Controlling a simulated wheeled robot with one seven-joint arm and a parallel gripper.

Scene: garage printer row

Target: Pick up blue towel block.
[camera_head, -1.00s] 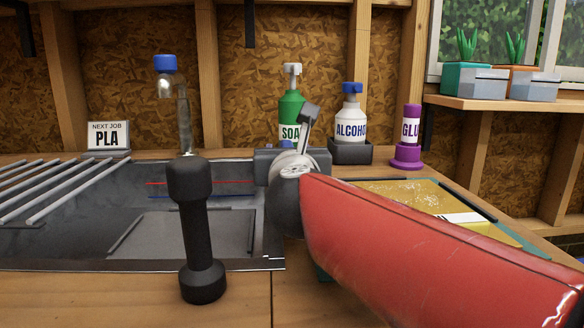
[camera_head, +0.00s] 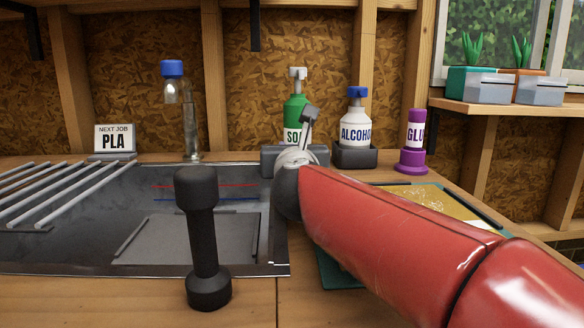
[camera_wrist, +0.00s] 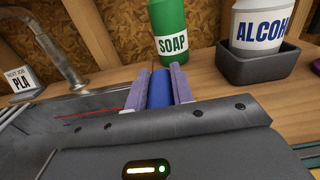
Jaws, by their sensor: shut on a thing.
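The blue towel block (camera_wrist: 160,88) is between the two pale fingers of my gripper (camera_wrist: 158,76) in the wrist view. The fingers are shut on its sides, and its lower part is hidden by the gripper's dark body. In the head view my gripper (camera_head: 276,162) shows as a dark grey body beyond the red arm, near the sink's right edge. The block is hidden there. I cannot tell whether its underside is clear of the counter.
The soap bottle (camera_head: 296,108) stands just beyond my gripper, with the alcohol bottle (camera_head: 356,130) in a dark tray and the purple glue stick (camera_head: 415,135) to its right. The sink (camera_head: 140,215) and faucet (camera_head: 190,120) lie left. A black post (camera_head: 203,240) stands in front.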

